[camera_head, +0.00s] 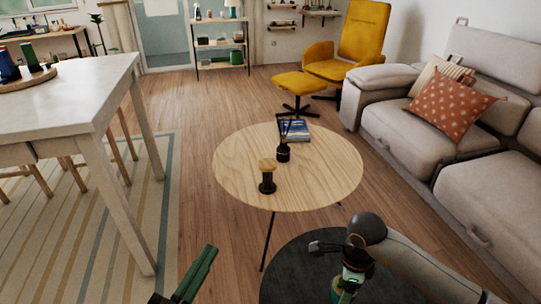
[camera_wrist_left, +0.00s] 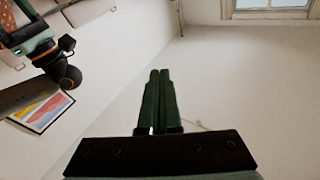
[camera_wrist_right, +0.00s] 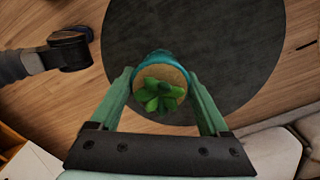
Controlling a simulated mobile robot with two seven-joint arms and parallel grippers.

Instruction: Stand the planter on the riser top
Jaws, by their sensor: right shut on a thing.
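The planter (camera_wrist_right: 160,72), a teal pot with brown soil and a green leafy plant, sits between the fingers of my right gripper (camera_wrist_right: 160,82) in the right wrist view. That gripper is shut on it and holds it above a dark round rug. In the head view the right arm comes in from the lower right, and its hand hides most of the planter.
The round table (camera_head: 320,180) also bears a black reed diffuser (camera_head: 283,154) and a blue book (camera_head: 294,130). A dark round rug (camera_head: 290,270) lies in front. A white table (camera_head: 60,105) stands left, a grey sofa (camera_head: 410,135) right. The table's right side is clear.

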